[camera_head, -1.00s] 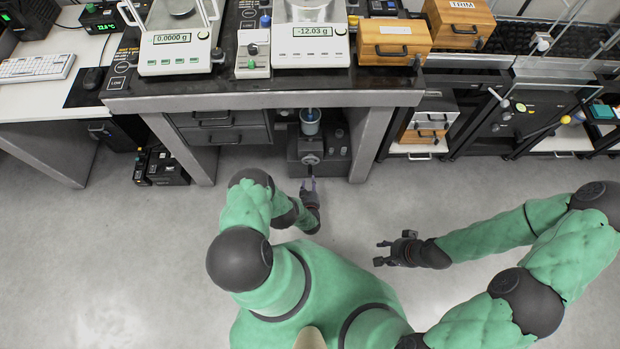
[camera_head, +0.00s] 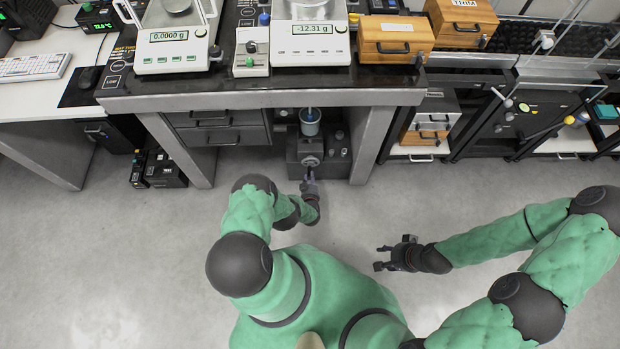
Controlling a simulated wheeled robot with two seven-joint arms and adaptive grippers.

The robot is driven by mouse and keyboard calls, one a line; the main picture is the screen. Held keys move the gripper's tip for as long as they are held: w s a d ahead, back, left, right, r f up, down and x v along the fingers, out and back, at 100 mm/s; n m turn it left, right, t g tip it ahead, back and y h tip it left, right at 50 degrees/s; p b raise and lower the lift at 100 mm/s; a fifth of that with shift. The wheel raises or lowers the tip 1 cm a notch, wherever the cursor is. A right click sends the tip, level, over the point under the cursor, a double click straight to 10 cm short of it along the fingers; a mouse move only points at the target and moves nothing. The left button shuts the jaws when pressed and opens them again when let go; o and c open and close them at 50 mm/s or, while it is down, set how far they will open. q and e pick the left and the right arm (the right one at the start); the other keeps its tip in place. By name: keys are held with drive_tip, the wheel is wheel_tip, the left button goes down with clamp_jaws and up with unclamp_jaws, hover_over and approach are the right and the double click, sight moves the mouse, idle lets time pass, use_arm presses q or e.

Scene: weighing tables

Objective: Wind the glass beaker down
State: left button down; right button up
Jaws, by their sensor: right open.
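The glass beaker (camera_head: 310,128) stands below the bench top, under the right-hand balance, and holds a bluish liquid. A thin line or rod runs up from it towards the bench. It rests on a dark stand (camera_head: 334,152) with a round knob (camera_head: 310,161) on its front. My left gripper (camera_head: 309,177) is right at the knob, pointing at it from the front. Whether its fingers touch or grip the knob is too small to tell. My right gripper (camera_head: 378,258) is open and empty over the floor, well clear of the bench.
The right balance (camera_head: 312,47) reads -12.31 g and the left balance (camera_head: 172,54) reads 0.0000 g. Bench legs (camera_head: 371,140) and a drawer unit (camera_head: 218,128) flank the stand. Wooden boxes (camera_head: 393,37) sit on the bench. The floor in front is free.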

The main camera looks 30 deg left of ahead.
use_arm(q)
drive_tip(key=shift+w+a+r, duration=0.15)
idle(0.5)
drive_tip(key=shift+n, duration=0.3)
drive_tip(key=shift+w+d+r+n+t+h, duration=0.25)
drive_tip(key=shift+n+t+h, duration=0.45)
drive_tip(key=shift+n, duration=0.75)
drive_tip(key=shift+w+d+r+n+t+h, duration=0.1)
drive_tip(key=shift+w+d+n+t+h, duration=0.15)
drive_tip(key=shift+n+t+h, duration=0.85)
drive_tip(key=shift+w+d+r+n+t+h, duration=0.25)
drive_tip(key=shift+n+t, duration=0.25)
drive_tip(key=shift+n, duration=1.25)
drive_tip(key=c, duration=1.1)
unclamp_jaws()
drive_tip(key=shift+s+d+f, duration=0.1)
drive_tip(key=shift+d, duration=0.05)
